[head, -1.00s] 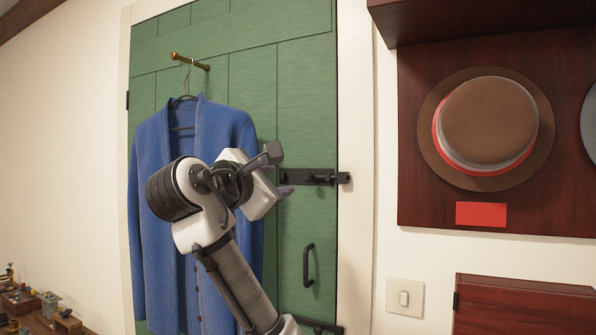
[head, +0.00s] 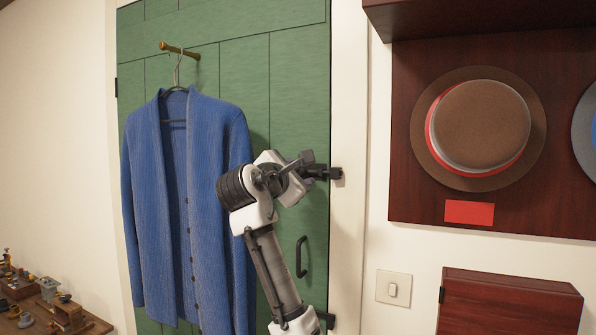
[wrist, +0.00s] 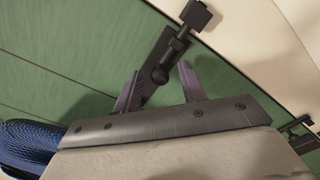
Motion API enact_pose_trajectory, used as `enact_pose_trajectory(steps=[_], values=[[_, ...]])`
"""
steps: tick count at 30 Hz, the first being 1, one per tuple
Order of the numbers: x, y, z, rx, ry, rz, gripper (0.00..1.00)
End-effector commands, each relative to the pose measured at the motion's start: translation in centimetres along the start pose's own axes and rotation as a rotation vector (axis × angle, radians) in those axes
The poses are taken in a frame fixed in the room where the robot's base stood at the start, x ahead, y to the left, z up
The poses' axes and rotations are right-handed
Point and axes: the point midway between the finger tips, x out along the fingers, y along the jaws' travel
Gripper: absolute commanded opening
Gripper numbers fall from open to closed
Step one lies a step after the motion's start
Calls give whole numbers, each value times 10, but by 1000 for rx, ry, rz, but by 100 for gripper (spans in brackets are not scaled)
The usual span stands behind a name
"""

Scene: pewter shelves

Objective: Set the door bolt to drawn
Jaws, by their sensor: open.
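The black door bolt (head: 322,172) is on the right edge of the green door (head: 290,95), partly hidden behind my arm in the head view. In the wrist view, the bolt rod (wrist: 176,46) runs toward the black keeper (wrist: 196,15) on the pale frame and appears to reach it. The bolt's round knob (wrist: 160,75) lies between the two fingers of my open gripper (wrist: 158,70), with a visible gap on each side. In the head view, my gripper (head: 303,172) is at the bolt.
A blue cardigan (head: 190,200) hangs from a brass peg (head: 180,50) close left of my arm. A black handle (head: 301,257) and other black hardware (head: 325,319) are lower on the door. A brown hat (head: 480,125) and light switch (head: 393,288) are to the right.

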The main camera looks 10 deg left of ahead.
Motion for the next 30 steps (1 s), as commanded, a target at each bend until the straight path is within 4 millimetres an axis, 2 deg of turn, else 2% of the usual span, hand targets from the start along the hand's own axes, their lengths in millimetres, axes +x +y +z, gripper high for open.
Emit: enact_pose_trajectory(steps=[4, 5, 14, 22, 30], values=[[0, 0, 0, 0, 0, 0, 41], [0, 0, 0, 0, 0, 0, 38], [0, 0, 0, 0, 0, 0, 0], [0, 3, -3, -1, 2, 0, 0], [-1, 33, -33, -2, 2, 2, 0]])
